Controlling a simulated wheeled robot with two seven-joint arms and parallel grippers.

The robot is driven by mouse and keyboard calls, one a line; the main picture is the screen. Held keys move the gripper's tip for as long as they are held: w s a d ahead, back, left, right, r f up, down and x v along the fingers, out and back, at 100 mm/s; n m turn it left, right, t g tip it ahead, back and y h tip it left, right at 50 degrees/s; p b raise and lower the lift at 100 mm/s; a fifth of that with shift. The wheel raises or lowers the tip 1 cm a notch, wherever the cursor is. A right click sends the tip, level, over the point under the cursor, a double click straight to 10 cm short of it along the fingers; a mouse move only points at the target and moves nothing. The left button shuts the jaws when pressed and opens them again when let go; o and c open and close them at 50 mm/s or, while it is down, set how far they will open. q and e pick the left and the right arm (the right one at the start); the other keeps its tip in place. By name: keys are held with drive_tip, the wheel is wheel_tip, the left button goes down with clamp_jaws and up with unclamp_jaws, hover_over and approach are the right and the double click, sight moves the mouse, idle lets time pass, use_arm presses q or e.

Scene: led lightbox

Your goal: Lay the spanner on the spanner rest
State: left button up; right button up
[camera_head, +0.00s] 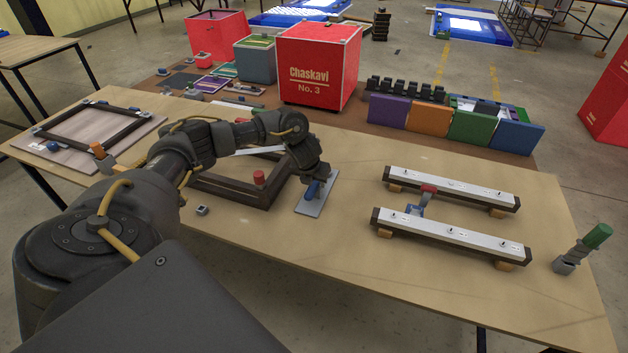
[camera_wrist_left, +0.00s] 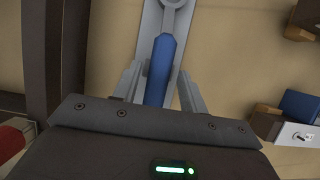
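The spanner has a blue handle (camera_wrist_left: 162,70) and a grey metal head at the top edge of the left wrist view. In the head view its blue handle (camera_head: 312,189) shows just under my left gripper (camera_head: 315,180). A flat light-grey plate (camera_head: 312,208), which looks like the spanner rest, lies on the table under the spanner. My left gripper (camera_wrist_left: 160,85) is open, with one finger on each side of the handle and small gaps between. Whether the spanner touches the plate is hard to tell. My right gripper is not in view.
A dark frame with a red knob (camera_head: 259,178) lies left of the plate. Two white LED bars (camera_head: 450,235) on dark rails stand to the right, with a blue and red piece (camera_head: 421,200) between them. A green-handled tool (camera_head: 597,236) stands at the right. The table front is clear.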

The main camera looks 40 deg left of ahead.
use_arm(q)
drive_tip(key=shift+o, duration=0.4)
drive_tip(key=shift+r, duration=0.1)
drive_tip(key=v, duration=1)
drive_tip(key=shift+s+d+r+p, duration=0.15)
drive_tip(key=shift+s+r+p, duration=0.05)
drive_tip(key=shift+r+p, duration=0.15)
